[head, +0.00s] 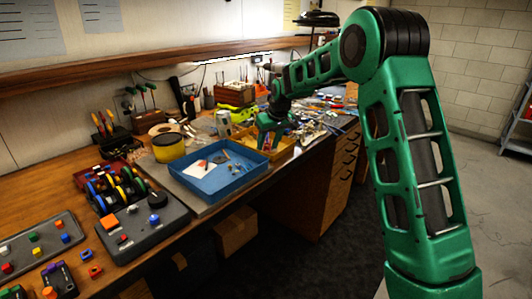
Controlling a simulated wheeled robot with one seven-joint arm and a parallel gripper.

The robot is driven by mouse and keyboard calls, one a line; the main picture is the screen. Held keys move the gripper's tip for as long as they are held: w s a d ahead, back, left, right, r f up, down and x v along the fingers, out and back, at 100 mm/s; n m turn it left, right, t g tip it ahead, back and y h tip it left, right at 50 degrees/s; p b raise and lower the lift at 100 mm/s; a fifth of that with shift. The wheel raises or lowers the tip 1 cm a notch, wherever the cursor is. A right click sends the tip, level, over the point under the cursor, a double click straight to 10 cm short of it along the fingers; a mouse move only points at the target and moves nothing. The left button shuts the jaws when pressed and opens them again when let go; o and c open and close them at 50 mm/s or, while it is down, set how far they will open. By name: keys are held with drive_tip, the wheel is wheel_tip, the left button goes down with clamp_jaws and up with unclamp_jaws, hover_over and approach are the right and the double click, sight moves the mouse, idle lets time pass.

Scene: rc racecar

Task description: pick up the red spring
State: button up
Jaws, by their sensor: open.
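My gripper (267,141) is at the end of my green arm, pointing down over the yellow tray (286,154) on the workbench. Its jaws are open, with the fingertips low over the tray. I cannot make out the red spring for certain; the area between and behind the fingers is small and partly hidden by the gripper. Small pieces lie in the yellow tray, too small to name.
A blue tray (207,187) with a few small parts sits just left of the yellow tray. Button panels (143,228) lie at the front left. Clutter fills the bench's back, under the wooden shelf (130,71).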

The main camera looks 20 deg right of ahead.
drive_tip(key=shift+w+f, duration=0.1)
drive_tip(key=shift+f, duration=0.05)
drive_tip(key=shift+c, duration=0.3)
drive_tip(key=c, duration=1)
drive_tip(key=shift+c, duration=0.2)
